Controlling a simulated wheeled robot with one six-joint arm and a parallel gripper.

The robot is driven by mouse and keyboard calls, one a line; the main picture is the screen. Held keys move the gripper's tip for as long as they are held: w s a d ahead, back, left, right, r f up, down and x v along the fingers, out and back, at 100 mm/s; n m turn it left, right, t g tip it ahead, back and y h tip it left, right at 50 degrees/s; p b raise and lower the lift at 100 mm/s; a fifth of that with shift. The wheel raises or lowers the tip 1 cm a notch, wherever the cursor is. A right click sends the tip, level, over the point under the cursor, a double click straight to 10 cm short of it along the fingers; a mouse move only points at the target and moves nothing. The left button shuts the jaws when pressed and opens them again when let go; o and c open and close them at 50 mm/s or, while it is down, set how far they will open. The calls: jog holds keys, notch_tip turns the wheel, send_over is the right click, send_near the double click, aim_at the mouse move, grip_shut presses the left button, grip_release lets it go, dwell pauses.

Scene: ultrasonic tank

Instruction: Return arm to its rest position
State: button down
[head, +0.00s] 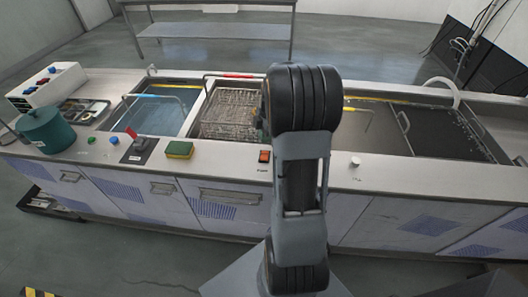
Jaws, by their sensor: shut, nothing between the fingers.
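My arm stands upright in the middle of the head view and covers the centre of the counter. Its dark upper joint hides part of the tanks behind it. My gripper is not visible; it seems hidden behind the arm. A wire basket (230,113) with an orange-red handle bar shows just left of the arm. A water-filled tank (152,114) with a blue-handled rack lies left of it.
On the counter (215,152) are a teal pot (46,129), a green and yellow sponge (179,149), a lever switch (138,147) and a red switch (264,156). A white control box (47,87) stands far left. Dark covered basins (435,130) lie right. A steel table (212,30) stands behind.

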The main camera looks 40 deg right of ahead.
jog(key=shift+r, duration=0.55)
jog(key=shift+m, duration=1.2)
jog(key=m, duration=0.1)
jog(key=s+f+m, duration=0.1)
jog(key=m, duration=0.1)
jog(key=s+m, duration=0.1)
jog(key=shift+a+f+m, duration=0.15)
jog(key=shift+a+m, duration=0.2)
jog(key=shift+m, duration=0.05)
jog(key=s+a+r+m+t+h, duration=0.1)
jog(key=s+a+r+m, duration=0.3)
jog(key=a, duration=0.6)
jog(key=s+a+r+m+t, duration=0.2)
jog(key=s+a+r+m, duration=0.2)
jog(key=a, duration=0.6)
notch_tip(320, 180, up, 2)
jog(key=shift+s+a+r+t+h, duration=0.2)
jog(key=shift+s+t+h, duration=0.15)
jog(key=shift+s, duration=0.8)
